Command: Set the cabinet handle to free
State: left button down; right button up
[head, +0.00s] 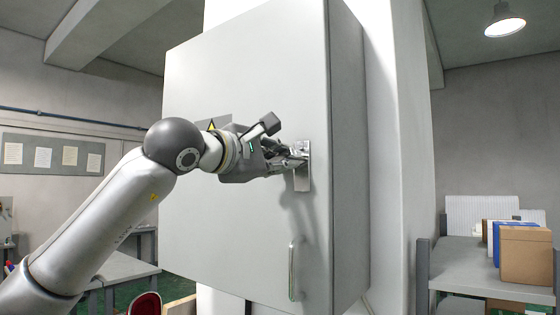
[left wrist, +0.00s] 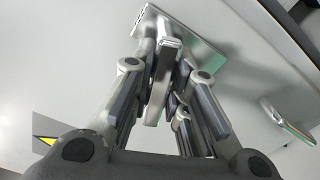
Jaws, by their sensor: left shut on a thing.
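The grey cabinet (head: 250,75) is mounted on a white column, and its door looks closed. The metal cabinet handle sits on a plate (head: 303,172) near the door's right edge. In the left wrist view the handle (left wrist: 158,85) sticks out from its plate (left wrist: 190,35) between my fingers. My left gripper (head: 293,162) comes from the left and is shut on the handle; its fingers also show in the left wrist view (left wrist: 170,95). The fingers partly hide the handle, so its exact angle is hard to tell. My right gripper is not in view.
A fixed vertical pull bar (head: 294,268) is on the door below the handle. A table (head: 490,262) at the right bears boxes, the nearest a brown box (head: 526,255). Another table (head: 118,268) stands behind my left arm. A notice board (head: 52,153) hangs on the left wall.

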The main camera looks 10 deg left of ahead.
pick_arm(q)
jog(key=shift+r+m+p, duration=0.2)
jog(key=shift+m, duration=0.75)
jog(key=shift+r+m+p, duration=0.2)
jog(key=shift+m, duration=0.75)
jog(key=c, duration=1.4)
grip_release()
jog(key=shift+a, duration=0.1)
jog(key=v, duration=1.2)
jog(key=shift+f, duration=0.1)
